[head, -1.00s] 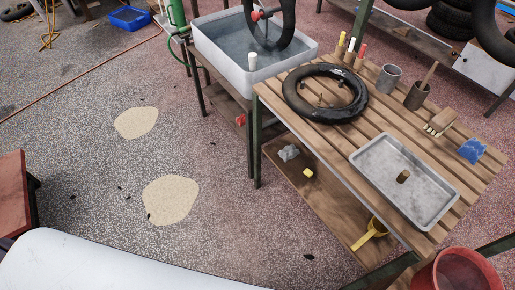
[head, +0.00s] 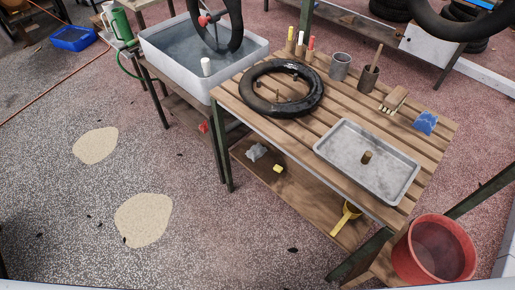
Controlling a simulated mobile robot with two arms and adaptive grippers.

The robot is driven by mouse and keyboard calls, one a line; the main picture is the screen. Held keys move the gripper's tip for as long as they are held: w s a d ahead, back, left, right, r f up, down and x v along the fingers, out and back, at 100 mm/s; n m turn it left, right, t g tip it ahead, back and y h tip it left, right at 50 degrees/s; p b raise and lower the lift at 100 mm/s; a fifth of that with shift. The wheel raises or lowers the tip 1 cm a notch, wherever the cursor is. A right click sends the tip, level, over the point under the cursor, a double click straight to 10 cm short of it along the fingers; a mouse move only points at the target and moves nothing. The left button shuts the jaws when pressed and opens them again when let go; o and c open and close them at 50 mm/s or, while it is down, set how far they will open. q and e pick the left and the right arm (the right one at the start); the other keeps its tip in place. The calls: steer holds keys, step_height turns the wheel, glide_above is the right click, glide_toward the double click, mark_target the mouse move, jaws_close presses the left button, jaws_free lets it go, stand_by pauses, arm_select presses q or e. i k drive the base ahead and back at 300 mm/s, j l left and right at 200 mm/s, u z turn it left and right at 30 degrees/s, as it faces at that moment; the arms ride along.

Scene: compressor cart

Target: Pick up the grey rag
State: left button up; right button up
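The grey rag (head: 257,152) is a small crumpled lump. It lies on the lower wooden shelf (head: 310,204) under the slatted workbench, near the shelf's left end and just right of the green front leg. A small yellow block (head: 278,169) lies close to its right. The rag is fully in sight from the head. Neither of my grippers is in view.
The bench top holds a black inner tube (head: 258,101), a metal tray (head: 347,172), cups and a blue cloth (head: 426,123). A water tub (head: 180,75) stands at the left and a red bucket (head: 435,250) at the right. The floor left of the bench is open.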

mark_target(256, 152)
steer(key=i+j+z, duration=0.15)
steer(key=j, duration=0.3)
steer(key=i+j+z, duration=0.15)
steer(key=j, duration=0.25)
steer(key=i+j+z, duration=0.15)
steer(key=j, duration=0.3)
steer(key=j+z, duration=0.15)
steer(key=j, duration=0.3)
